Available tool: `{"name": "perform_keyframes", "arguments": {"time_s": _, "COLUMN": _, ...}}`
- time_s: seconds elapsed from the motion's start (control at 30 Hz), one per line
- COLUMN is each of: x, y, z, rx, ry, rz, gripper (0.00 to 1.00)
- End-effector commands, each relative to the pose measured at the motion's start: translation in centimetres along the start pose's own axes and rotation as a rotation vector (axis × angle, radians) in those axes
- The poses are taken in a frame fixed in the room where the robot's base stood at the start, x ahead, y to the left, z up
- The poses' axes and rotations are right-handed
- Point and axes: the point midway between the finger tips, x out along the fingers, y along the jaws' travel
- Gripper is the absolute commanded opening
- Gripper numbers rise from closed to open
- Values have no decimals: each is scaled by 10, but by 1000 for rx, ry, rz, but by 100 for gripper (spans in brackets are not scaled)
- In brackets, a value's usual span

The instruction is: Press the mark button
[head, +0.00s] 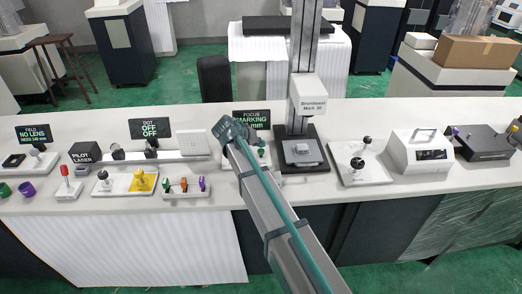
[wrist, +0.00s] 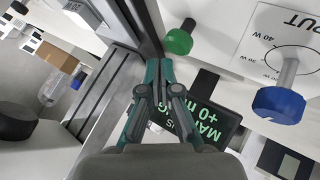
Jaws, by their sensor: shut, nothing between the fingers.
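No label reading "mark" on a button is legible, so I cannot tell which control is the mark button. The marking machine (head: 304,95) has a tall column and a grey block on its base. A white panel (head: 345,175) with two black-topped controls stands right of it. A red-topped control (head: 66,170) stands at the far left. My gripper (head: 235,130) is above the bench, left of the column, in front of the focus display (head: 262,119). In the wrist view, my gripper (wrist: 160,75) is shut and empty, with the display behind it.
In the wrist view, a green knob (wrist: 180,40) and a blue knob (wrist: 278,104) on an output dial stand close by.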

Motion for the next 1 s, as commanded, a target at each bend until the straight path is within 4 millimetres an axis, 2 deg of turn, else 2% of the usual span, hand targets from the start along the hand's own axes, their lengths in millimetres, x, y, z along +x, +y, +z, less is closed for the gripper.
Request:
{"name": "perform_keyframes", "arguments": {"time_s": 0.37, "x": -2, "y": 2, "z": -2, "rx": 0, "ry": 0, "rz": 0, "gripper": 0}}
{"name": "perform_keyframes", "arguments": {"time_s": 1.0, "x": -35, "y": 26, "z": -26, "rx": 0, "ry": 0, "rz": 0, "gripper": 0}}
